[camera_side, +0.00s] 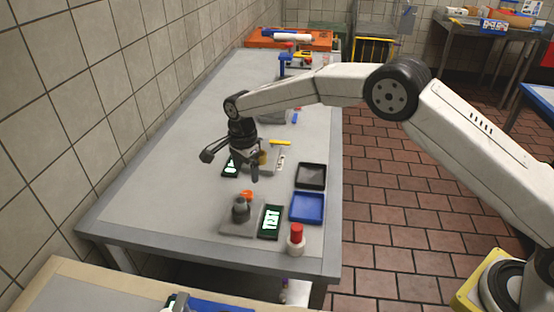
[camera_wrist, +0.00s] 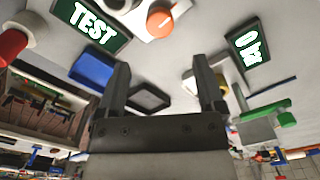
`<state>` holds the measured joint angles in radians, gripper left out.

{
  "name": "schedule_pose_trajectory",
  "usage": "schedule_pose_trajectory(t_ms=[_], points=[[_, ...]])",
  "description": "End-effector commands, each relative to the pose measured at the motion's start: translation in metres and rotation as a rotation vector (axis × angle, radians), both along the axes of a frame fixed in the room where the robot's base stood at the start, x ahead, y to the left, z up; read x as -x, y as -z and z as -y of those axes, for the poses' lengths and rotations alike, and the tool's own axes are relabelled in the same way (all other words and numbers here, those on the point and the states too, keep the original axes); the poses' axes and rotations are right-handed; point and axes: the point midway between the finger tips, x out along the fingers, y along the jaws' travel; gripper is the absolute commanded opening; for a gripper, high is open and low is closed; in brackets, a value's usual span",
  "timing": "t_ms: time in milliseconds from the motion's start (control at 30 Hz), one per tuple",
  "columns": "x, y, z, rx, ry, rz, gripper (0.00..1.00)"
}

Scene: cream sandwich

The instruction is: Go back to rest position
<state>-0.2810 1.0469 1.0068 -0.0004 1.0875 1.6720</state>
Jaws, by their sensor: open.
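My gripper (camera_side: 247,168) hangs over the grey table (camera_side: 180,150), above the area left of the black tray. In the wrist view my gripper (camera_wrist: 164,82) shows two dark fingers spread apart with nothing between them. My arm reaches in from the right in the side view.
A blue tray (camera_side: 307,208) and a black tray (camera_side: 311,175) lie near the right edge. A green "TEST" display (camera_side: 270,222), a grey device with an orange knob (camera_side: 246,194) and a red-capped bottle (camera_side: 296,238) stand in front. A tiled wall (camera_side: 60,120) borders the left.

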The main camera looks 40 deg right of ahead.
Motion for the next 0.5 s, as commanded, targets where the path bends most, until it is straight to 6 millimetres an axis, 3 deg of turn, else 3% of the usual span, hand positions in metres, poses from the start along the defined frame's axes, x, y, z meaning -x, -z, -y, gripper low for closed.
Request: schedule_pose_trajectory(t_ms=[500], points=[[0.0029,-0.0042,0.0051,-0.001,-0.028,0.004,0.87]])
